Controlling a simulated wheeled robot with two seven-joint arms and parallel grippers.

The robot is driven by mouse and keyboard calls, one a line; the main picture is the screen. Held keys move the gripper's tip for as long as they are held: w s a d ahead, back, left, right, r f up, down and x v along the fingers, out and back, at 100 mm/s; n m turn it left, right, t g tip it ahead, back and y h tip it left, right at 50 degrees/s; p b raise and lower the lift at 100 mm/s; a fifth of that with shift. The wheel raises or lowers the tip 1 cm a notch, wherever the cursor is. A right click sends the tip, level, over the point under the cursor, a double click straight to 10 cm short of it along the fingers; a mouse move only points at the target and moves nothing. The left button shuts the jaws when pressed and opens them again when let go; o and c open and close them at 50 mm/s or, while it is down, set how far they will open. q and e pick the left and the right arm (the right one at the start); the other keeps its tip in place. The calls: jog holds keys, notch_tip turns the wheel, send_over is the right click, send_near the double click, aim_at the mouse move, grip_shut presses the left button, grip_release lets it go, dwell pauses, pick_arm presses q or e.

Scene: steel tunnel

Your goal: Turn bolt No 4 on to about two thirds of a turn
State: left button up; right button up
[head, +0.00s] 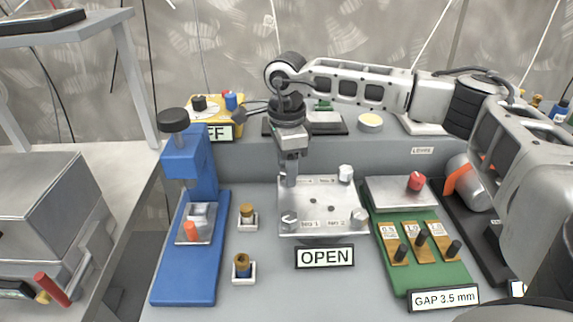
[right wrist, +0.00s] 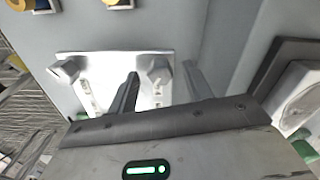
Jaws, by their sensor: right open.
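The bright steel plate (head: 318,208) on the grey bench has bolts near its corners. Hex bolt heads show at front left (head: 289,218), front right (head: 359,217) and back right (head: 345,173). My right gripper (head: 289,178) points down at the back-left corner and hides that bolt in the head view. In the right wrist view this bolt (right wrist: 156,68) shows between the two open, apart fingers (right wrist: 162,88); contact cannot be told. The front labels read No 1 and No 2; the back labels are too small to read surely. My left gripper is not in view.
An OPEN sign (head: 325,257) stands before the plate. A blue press (head: 190,250) and two brass-topped pieces (head: 247,215) are at left. A green board (head: 425,262) with gauges and a GAP 3.5 mm sign (head: 443,298) is at right. A yellow box (head: 212,110) stands behind.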

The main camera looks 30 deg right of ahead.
jog(key=shift+f, duration=0.2)
jog(key=c, duration=1)
